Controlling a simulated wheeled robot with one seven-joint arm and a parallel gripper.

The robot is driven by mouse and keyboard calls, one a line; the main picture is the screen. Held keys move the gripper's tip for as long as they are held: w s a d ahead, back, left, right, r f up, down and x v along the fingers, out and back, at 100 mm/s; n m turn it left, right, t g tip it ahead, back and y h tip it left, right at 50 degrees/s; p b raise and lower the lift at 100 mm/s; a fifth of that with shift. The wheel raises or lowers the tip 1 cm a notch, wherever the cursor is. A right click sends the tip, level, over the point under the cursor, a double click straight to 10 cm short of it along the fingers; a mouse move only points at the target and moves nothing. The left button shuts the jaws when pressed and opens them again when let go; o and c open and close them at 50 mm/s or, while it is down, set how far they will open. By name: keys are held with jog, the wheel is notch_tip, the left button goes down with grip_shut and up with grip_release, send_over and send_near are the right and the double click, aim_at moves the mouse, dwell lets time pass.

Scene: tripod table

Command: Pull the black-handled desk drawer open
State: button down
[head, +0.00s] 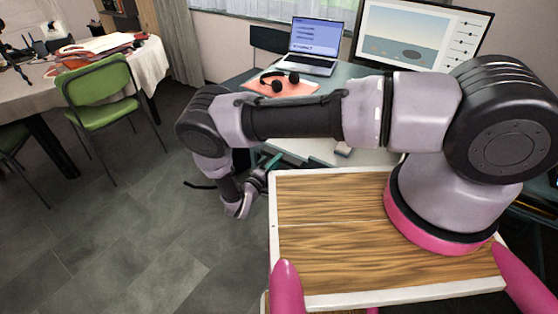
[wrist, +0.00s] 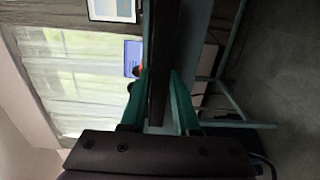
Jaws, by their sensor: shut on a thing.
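The desk (head: 345,72) has a teal-grey top and stands behind my arm in the head view. My gripper (head: 264,172) is low at the desk's near side, with its teal fingers partly visible. In the wrist view my gripper (wrist: 160,80) has one teal finger on each side of a long dark bar, which looks like the black handle (wrist: 163,45). The fingers are shut on it. The drawer front is mostly hidden by my arm in the head view, and I cannot tell how far the drawer stands open.
A laptop (head: 313,47), headphones (head: 279,81) on an orange sheet and a monitor (head: 421,44) stand on the desk. A green chair (head: 102,93) and a cloth-covered table (head: 60,68) are at left. The grey floor (head: 150,225) between is clear.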

jog(key=shift+s+d+f, duration=0.1)
jog(key=shift+s+f, duration=0.1)
jog(key=shift+f, duration=0.1)
jog(key=c, duration=0.7)
grip_release()
jog(key=shift+w+r, duration=0.1)
jog(key=v, duration=1.1)
jog(key=shift+w, duration=0.1)
